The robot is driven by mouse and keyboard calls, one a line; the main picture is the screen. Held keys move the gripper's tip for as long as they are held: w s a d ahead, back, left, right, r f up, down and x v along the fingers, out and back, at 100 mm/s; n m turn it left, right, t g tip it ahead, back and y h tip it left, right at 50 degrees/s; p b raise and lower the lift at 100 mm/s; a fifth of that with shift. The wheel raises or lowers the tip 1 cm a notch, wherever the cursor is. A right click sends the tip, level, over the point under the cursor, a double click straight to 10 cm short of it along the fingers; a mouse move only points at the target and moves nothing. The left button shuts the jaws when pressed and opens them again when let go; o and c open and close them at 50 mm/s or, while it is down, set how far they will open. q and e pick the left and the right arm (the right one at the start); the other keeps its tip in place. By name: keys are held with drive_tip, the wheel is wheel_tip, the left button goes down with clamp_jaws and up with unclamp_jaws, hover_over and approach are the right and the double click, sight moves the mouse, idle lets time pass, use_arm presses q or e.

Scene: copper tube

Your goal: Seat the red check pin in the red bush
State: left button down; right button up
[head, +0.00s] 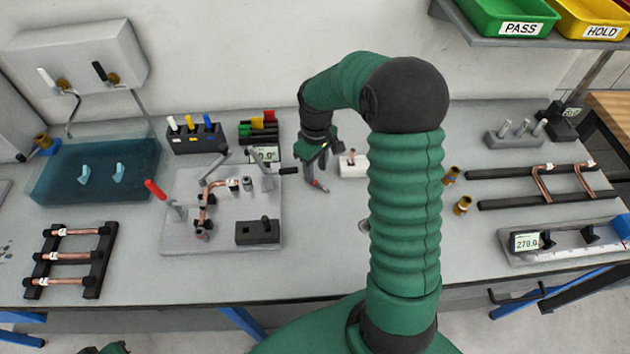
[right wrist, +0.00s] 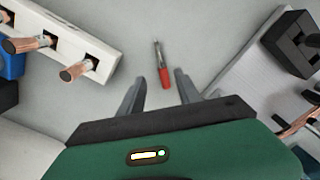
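The red check pin (head: 316,184) lies on the bench below my right gripper, right of the fixture plate (head: 180,242). In the right wrist view the pin (right wrist: 164,75) has a red end towards me and a thin grey shank pointing away. My right gripper (right wrist: 161,92) is open and empty, with the pin showing between and beyond its fingers. It also shows in the head view (head: 316,170), pointing down. A bent copper tube (head: 205,193) sits on the fixture plate. A dull reddish ring (head: 202,235) shows at its near end; I cannot tell whether it is the red bush.
A white block (head: 353,165) with copper stubs stands right of the gripper. A rack of coloured pins (head: 193,137) stands behind. Bench in front of the gripper is clear.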

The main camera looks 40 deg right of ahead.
sight(315, 180)
wheel_tip(315, 180, down, 3)
drive_tip(key=shift+a, duration=0.1)
drive_tip(key=shift+a+f, duration=0.1)
drive_tip(key=shift+f, duration=0.15)
drive_tip(key=shift+a+r, duration=0.1)
drive_tip(key=shift+a, duration=0.05)
drive_tip(key=shift+c, duration=1.3)
clamp_jaws()
